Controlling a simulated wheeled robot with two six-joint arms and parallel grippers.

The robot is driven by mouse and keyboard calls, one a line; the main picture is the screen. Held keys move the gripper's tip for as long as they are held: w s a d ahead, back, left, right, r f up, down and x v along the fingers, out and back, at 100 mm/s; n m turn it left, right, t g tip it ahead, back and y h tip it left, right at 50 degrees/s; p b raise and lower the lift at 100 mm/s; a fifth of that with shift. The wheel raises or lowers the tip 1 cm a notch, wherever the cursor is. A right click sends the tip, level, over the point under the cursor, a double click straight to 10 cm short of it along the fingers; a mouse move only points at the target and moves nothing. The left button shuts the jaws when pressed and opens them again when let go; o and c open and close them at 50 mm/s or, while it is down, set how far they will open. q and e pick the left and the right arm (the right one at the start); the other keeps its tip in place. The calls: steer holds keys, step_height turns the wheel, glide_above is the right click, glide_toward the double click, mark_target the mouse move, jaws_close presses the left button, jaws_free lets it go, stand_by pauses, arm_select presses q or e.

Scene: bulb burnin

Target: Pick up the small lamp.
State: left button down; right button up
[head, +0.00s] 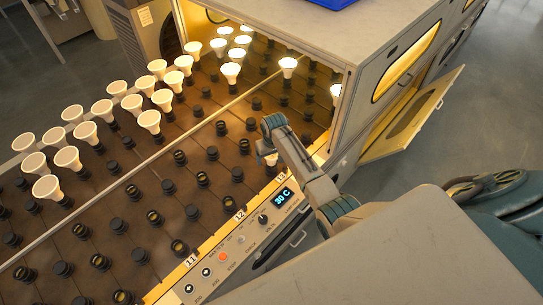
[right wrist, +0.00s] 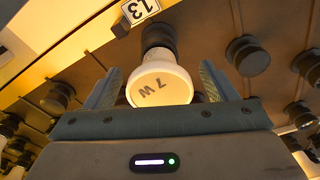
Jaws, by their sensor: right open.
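The small lamp (right wrist: 158,84), a pale bulb with "7 W" on its face, sits in a black socket by the label 13 in the right wrist view. In the head view the lamp (head: 267,158) is mostly hidden behind my right gripper (head: 270,135). My right gripper (right wrist: 159,90) is open, with one finger on each side of the lamp and a visible gap to each. My left gripper is not in view.
Rows of black sockets fill the brown board (head: 150,175). Several larger white lamps (head: 87,133) stand at its left and back. A grey oven-like housing (head: 285,35) rises behind, with an open door (head: 415,115). A control panel (head: 240,238) runs along the front edge.

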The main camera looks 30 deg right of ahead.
steer(key=shift+w+f, duration=0.15)
steer(key=shift+f, duration=0.2)
steer(key=shift+r, duration=0.1)
steer(key=c, duration=1)
steer(key=shift+c, duration=0.4)
steer(key=shift+r, duration=0.1)
